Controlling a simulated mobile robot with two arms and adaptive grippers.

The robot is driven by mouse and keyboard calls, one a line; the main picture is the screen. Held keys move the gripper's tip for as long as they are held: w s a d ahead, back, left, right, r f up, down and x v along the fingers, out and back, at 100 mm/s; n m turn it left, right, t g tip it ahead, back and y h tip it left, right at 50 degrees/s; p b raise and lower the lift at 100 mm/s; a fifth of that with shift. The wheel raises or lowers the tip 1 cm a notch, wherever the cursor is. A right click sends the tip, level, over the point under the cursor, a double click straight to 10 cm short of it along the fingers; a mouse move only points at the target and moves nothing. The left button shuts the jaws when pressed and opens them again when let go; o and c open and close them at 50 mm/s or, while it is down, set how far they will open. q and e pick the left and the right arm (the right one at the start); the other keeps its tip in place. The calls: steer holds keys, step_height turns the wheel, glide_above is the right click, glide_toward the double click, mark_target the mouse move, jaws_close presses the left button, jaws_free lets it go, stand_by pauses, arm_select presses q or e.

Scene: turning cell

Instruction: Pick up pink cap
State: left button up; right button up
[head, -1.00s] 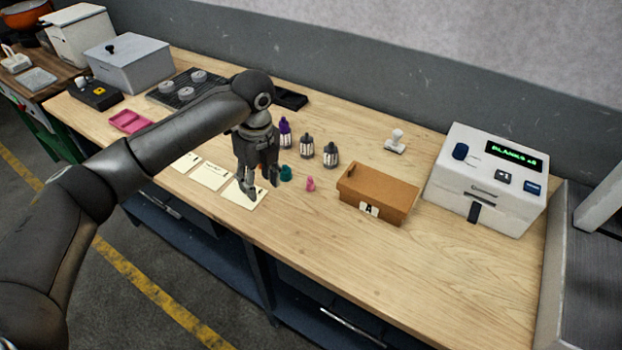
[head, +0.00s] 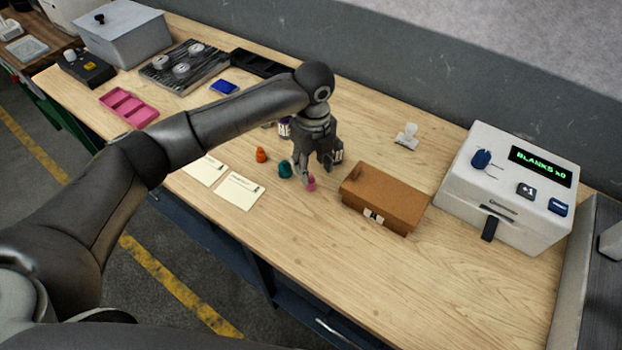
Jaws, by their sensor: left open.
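The small pink cap (head: 311,184) stands on the wooden bench, left of the brown box. My left gripper (head: 313,176) points down over it, with its fingers open and partly covering the cap. I cannot tell whether a finger touches it. A teal cap (head: 285,170) stands just left of the gripper, and an orange cap (head: 261,155) is further left. My right gripper is not in view.
The brown box (head: 384,198) is close on the gripper's right. Paper cards (head: 240,191) lie to the left. A white machine (head: 507,187) stands at right. The front bench is clear.

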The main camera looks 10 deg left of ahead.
mark_target(311, 177)
arm_select(q)
steer(key=shift+f, duration=0.3)
steer(key=f, duration=0.1)
steer(key=f+p, duration=0.1)
steer(key=f, duration=0.1)
steer(key=f+p, duration=0.1)
steer(key=shift+s+a+f, duration=0.15)
steer(key=shift+a+f, duration=0.1)
steer(key=shift+f, duration=0.25)
steer(key=shift+c, duration=0.7)
steer(key=c, duration=0.7)
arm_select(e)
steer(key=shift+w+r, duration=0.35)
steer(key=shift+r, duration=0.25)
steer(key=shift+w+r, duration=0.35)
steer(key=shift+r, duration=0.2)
